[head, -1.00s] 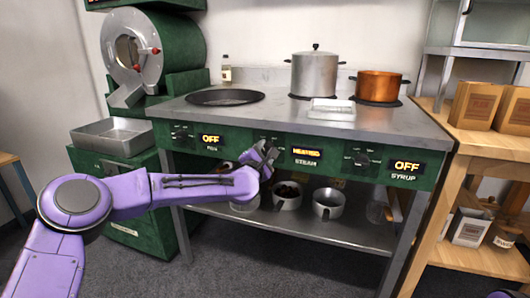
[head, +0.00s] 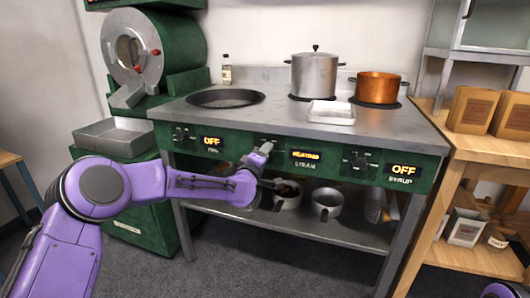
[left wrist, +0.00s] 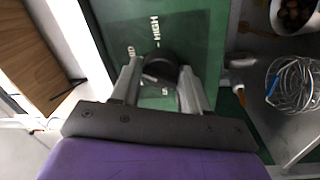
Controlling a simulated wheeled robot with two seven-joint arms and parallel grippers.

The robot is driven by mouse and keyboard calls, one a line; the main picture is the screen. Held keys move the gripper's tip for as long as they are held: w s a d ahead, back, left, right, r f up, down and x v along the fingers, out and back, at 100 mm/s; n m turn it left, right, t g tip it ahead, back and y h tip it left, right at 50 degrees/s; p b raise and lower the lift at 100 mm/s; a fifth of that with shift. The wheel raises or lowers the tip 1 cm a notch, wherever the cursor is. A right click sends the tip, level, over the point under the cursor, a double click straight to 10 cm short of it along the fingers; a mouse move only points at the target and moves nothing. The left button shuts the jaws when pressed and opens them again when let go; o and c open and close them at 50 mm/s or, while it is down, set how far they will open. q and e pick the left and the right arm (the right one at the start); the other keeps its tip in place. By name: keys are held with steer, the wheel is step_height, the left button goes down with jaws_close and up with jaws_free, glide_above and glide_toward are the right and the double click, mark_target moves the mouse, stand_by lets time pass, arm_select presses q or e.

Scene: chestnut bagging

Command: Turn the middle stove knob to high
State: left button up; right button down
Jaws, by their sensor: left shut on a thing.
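The stove's green front panel (head: 232,146) carries a row of knobs, with lit displays beside them. The middle knob (left wrist: 160,66) is black and round in the left wrist view, with HIGH printed on the panel just above it. My left gripper (left wrist: 157,82) is shut on this knob, one finger on each side. In the head view my left gripper (head: 264,150) covers the knob. The display (head: 305,155) over STEAM is lit orange, its word too blurred to read surely. The knob's exact pointing is unclear. My right gripper is out of view.
The left knob (head: 181,135) and right knob (head: 360,160) sit by displays reading OFF. A steel pot (head: 314,75), a copper pot (head: 378,87) and a white tray (head: 331,112) stand on the stove. Cups (head: 326,203) stand on the shelf below the panel.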

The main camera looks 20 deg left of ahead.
arm_select(q)
steer(key=m+p, duration=0.1)
steer(key=m, duration=0.2)
steer(key=m+p, duration=0.2)
steer(key=m, duration=0.1)
steer(key=shift+m+g+h, duration=0.3)
steer(key=shift+m, duration=0.1)
steer(key=m+p, duration=0.1)
steer(key=m, duration=0.4)
steer(key=shift+f+p, duration=0.1)
steer(key=shift+p, duration=0.3)
steer(key=shift+a+m, duration=0.1)
steer(key=shift+m, duration=0.3)
steer(key=o, duration=1)
steer(key=s+a, duration=0.1)
steer(key=s, duration=0.9)
steer(key=shift+s+p, duration=0.25)
steer(key=shift+p, duration=0.05)
